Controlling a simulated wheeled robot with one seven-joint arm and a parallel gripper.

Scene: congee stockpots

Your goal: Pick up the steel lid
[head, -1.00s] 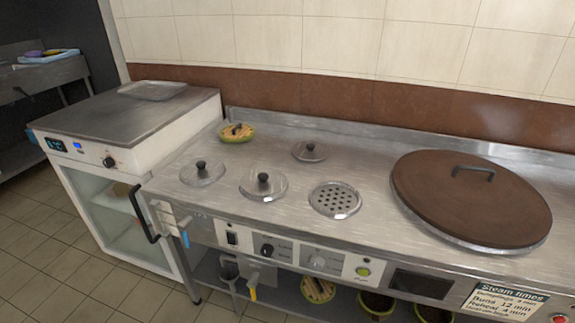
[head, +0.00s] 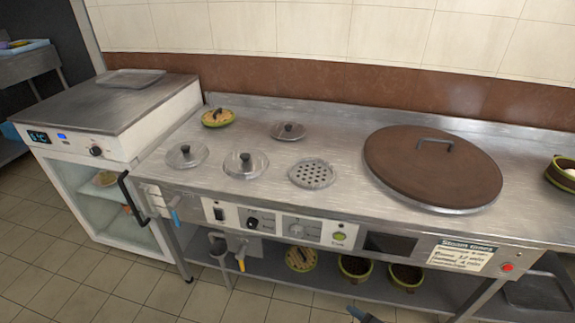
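Three round steel lids with dark knobs sit on the steel counter (head: 345,205): a left lid (head: 174,162), a middle lid (head: 232,169) and a smaller back lid (head: 278,134). I cannot tell which one the task names. They look seated flat over openings in the counter. A dark piece with a blue tip at the bottom edge of the head view seems to be the end of my gripper (head: 362,315). It is low in front of the counter, well apart from the lids. Its fingers are mostly out of frame.
A perforated steel disc (head: 312,173) and a large brown lid with a bar handle (head: 430,168) lie to the right. A green-rimmed bamboo lid (head: 218,118) is at the back left. Pots (head: 355,268) stand on the shelf below. A white cabinet (head: 110,135) adjoins at left. Floor is clear in front-left.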

